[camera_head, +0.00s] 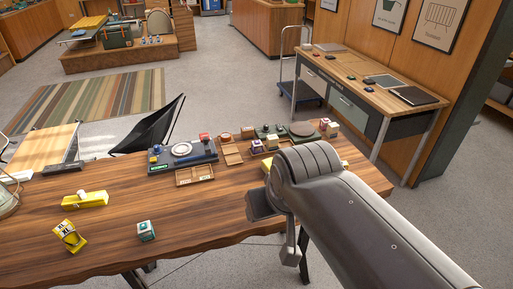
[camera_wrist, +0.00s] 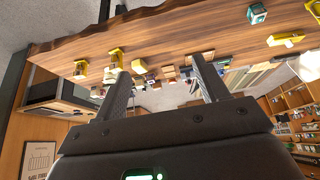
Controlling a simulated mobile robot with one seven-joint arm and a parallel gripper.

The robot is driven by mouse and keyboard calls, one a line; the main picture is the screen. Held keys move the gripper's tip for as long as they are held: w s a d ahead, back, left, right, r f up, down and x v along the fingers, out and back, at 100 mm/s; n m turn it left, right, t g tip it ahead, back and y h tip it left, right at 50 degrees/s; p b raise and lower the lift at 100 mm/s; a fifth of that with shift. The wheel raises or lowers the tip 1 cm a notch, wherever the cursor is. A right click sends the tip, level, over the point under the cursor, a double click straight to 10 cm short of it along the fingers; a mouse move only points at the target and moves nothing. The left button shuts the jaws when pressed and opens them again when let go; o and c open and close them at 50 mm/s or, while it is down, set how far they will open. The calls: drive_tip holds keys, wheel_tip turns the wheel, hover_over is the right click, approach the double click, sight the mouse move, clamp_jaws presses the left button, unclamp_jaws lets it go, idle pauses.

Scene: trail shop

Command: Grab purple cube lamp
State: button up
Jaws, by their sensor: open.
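A small cube lamp with a purple face and pale top (camera_head: 257,146) stands at the back of the wooden table, left of my arm in the head view. A whitish-purple cube that looks like it (camera_wrist: 140,66) shows between my fingers in the wrist view, beyond the tips and apart from them. My gripper (camera_wrist: 160,70) is open and empty. In the head view my arm reaches over the table's right part and hides some of what lies behind it; the fingers there are seen only partly.
Yellow items stand near the purple cube in the wrist view (camera_wrist: 115,58). The table's middle is clear.

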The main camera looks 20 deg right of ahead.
idle(0.4)
drive_tip(key=c, duration=0.4)
hover_over(257, 142)
drive_tip(key=s, duration=0.5)
wheel_tip(257, 142, down, 16)
drive_tip(key=x, duration=1.1)
drive_tip(key=shift+w+d+f, duration=0.1)
drive_tip(key=shift+f, duration=0.15)
